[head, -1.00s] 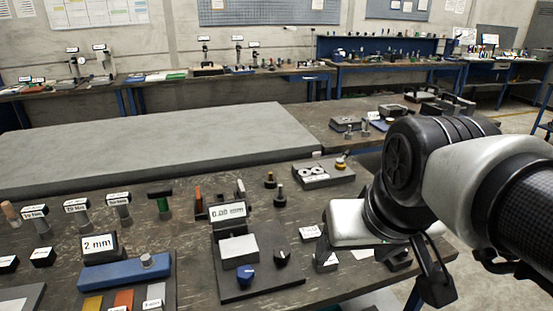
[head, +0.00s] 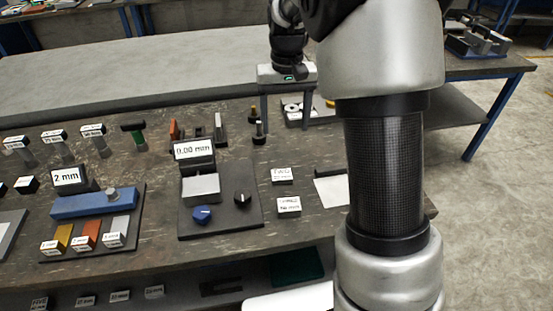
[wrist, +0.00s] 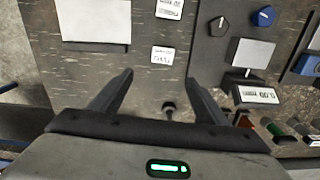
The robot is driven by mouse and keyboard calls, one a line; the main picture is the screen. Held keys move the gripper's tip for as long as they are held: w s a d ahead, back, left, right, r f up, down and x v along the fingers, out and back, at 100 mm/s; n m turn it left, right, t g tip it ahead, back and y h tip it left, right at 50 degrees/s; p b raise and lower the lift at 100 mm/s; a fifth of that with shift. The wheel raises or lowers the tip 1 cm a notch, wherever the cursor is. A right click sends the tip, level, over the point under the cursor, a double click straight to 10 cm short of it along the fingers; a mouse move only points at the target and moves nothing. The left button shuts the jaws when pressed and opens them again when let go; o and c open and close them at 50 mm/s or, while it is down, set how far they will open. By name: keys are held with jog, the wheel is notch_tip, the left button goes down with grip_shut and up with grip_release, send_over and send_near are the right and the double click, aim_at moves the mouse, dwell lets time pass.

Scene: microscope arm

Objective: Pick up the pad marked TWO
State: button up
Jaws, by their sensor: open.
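The pad marked TWO (head: 282,175) is a small block with a white printed top on the dark bench, right of the gauge with the blue knob. In the wrist view the TWO pad (wrist: 162,55) lies just beyond my fingertips, roughly centred between them, its print upside down. A second similar pad, its label seeming to read THREE (head: 288,206), lies closer to the bench's front edge. My gripper (wrist: 162,78) is open and empty, pointing down above the bench behind the TWO pad. Neither finger touches the pad.
A gauge stand (head: 240,212) with a 0.00 mm display is left of the pads. A white sheet (head: 331,190) lies to their right. Dark knobbed posts (head: 258,133) and a grey holed block (head: 293,110) stand behind. The bench around the TWO pad is bare.

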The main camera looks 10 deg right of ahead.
jog(key=b, duration=0.2)
send_over(282, 174)
jog(key=f, duration=1.2)
jog(key=shift+w+d+f, duration=0.1)
jog(key=shift+d, duration=0.1)
jog(key=f, duration=0.1)
jog(key=f+b, duration=0.1)
jog(key=f, duration=0.3)
jog(key=shift+a+f, duration=0.1)
jog(key=shift+a, duration=0.15)
jog(key=c, duration=1.4)
jog(key=shift+c, duration=0.4)
jog(key=shift+r, duration=0.2)
